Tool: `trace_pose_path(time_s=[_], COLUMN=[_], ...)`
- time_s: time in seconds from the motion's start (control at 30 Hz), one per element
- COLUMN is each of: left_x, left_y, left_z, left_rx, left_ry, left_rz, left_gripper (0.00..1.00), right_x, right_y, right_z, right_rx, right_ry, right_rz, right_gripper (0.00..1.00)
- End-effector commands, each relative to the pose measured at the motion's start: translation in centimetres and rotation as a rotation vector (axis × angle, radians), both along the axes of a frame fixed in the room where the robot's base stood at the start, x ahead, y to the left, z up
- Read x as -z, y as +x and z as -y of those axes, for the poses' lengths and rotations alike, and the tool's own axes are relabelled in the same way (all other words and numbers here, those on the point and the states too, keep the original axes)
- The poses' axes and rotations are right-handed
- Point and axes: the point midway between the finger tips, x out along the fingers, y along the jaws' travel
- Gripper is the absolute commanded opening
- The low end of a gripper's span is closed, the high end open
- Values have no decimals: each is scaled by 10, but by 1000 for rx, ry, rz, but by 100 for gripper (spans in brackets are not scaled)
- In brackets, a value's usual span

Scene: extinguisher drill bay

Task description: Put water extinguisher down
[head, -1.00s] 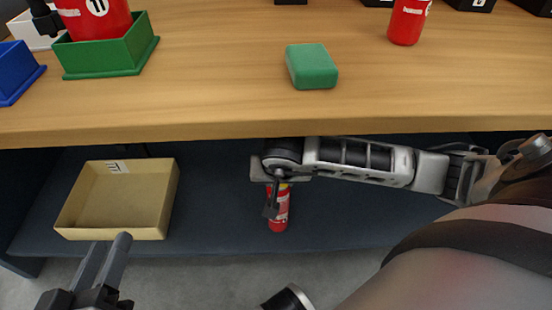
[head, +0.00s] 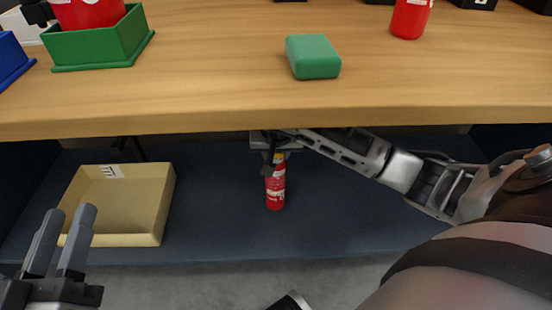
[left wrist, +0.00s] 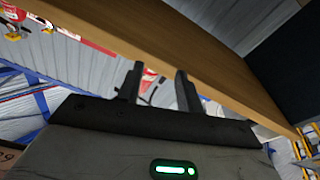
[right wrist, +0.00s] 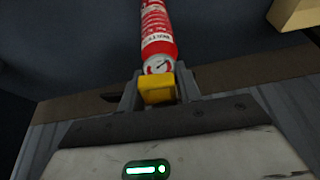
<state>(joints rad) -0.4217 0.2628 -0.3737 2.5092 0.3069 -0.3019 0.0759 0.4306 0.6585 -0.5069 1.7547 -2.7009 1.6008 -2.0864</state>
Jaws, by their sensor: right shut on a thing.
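A small red extinguisher (head: 275,188) with a yellow part at its top is upright under the wooden tabletop, over the dark lower shelf (head: 335,205). My right gripper (head: 272,150) is shut on its top. In the right wrist view the fingers (right wrist: 157,88) grip the yellow part, and the red body (right wrist: 157,28) with a gauge extends beyond them. I cannot tell whether its base touches the shelf. My left gripper (head: 66,212) is open and empty at the lower left. Its parted fingers also show in the left wrist view (left wrist: 160,75).
A tan open tray (head: 160,238) stands on the shelf left of the extinguisher. Shelf room to the right is clear. The tabletop edge (head: 200,127) overhangs my right arm. Above are a green block (head: 313,57), a green bin (head: 100,54) and another red extinguisher (head: 410,18).

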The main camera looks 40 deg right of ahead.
Motion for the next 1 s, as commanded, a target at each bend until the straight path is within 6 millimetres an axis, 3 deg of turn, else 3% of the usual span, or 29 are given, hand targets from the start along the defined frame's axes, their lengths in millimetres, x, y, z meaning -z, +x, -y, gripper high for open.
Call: trace_pose_path(time_s=[0.2,0.6,0.63,0.7,1.0], left_x=[-14,-17,-18,-19,-20], left_y=[3,4,4,4,4], left_z=[-2,-3,-3,-3,-2], left_rx=[-17,-22,-21,-21,-20], left_ry=[31,38,38,38,36], left_rz=[128,155,159,159,156], left_gripper=[36,36,36,36,36], right_x=[14,16,18,18,16], right_y=[1,1,0,0,0], right_z=[0,0,0,0,0], right_rx=[1,1,0,1,1], right_ry=[0,-2,-1,0,0], right_rz=[7,6,0,0,0], right_gripper=[0,0,40,56,56])
